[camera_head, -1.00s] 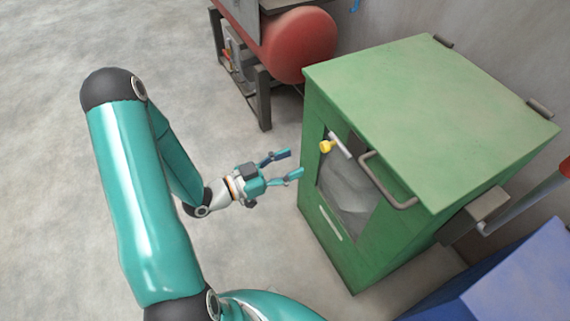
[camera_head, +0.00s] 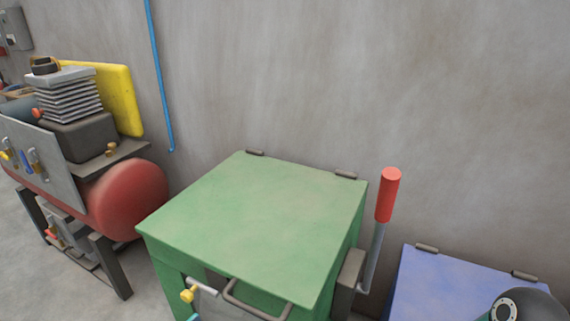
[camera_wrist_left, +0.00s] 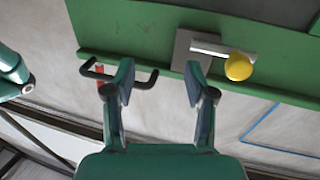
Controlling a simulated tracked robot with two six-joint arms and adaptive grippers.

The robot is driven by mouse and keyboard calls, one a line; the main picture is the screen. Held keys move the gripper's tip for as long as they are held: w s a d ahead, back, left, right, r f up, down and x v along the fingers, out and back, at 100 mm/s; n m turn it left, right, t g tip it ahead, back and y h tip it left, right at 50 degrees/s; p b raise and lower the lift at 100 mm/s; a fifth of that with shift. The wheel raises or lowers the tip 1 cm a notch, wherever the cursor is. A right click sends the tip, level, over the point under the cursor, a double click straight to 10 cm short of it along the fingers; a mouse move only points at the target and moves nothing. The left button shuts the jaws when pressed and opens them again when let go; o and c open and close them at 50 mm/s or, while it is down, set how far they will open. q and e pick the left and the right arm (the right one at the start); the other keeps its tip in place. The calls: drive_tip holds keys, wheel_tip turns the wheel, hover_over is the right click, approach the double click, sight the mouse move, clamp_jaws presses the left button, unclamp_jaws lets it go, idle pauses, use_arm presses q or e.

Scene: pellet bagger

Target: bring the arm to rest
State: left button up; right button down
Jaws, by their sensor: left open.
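My left gripper (camera_wrist_left: 158,84) is open in the left wrist view, with nothing between its two fingers. The green cabinet (camera_wrist_left: 135,30) fills the top of that view, in front of the fingertips. Its yellow knob (camera_wrist_left: 238,66) on a grey latch is just right of the right finger. Its dark bar handle (camera_wrist_left: 148,80) is partly hidden by the left finger; I cannot tell whether they touch. In the head view the cabinet (camera_head: 265,225) stands at the centre with its lid down; the yellow knob (camera_head: 188,295) shows at its front. My right gripper is in neither view.
A lever with a red grip (camera_head: 388,195) rises at the cabinet's right side. A blue box (camera_head: 440,285) stands to the right. A compressor with a red tank (camera_head: 127,200) stands at the left. A grey wall (camera_head: 330,80) is close behind. Bare floor shows at lower left.

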use_arm(q)
drive_tip(key=d+f+n+g+y, duration=0.25)
drive_tip(key=d+f+g, duration=0.35)
drive_tip(key=d+f, duration=0.65)
drive_tip(key=s+a+f+n+g+y, duration=0.2)
drive_tip(key=s+f+n+g, duration=0.15)
drive_tip(key=s+f, duration=0.25)
drive_tip(key=s+a+f+n+g+y, duration=0.2)
drive_tip(key=s+a+f+g+y, duration=0.15)
drive_tip(key=s+f, duration=0.2)
wheel_tip(320, 180, up, 14)
drive_tip(key=s+g+h+p, duration=0.1)
drive_tip(key=p, duration=1.3)
drive_tip(key=shift+s+d+r+n, duration=0.2)
drive_tip(key=shift+d+r+n, duration=0.1)
drive_tip(key=shift+d, duration=0.15)
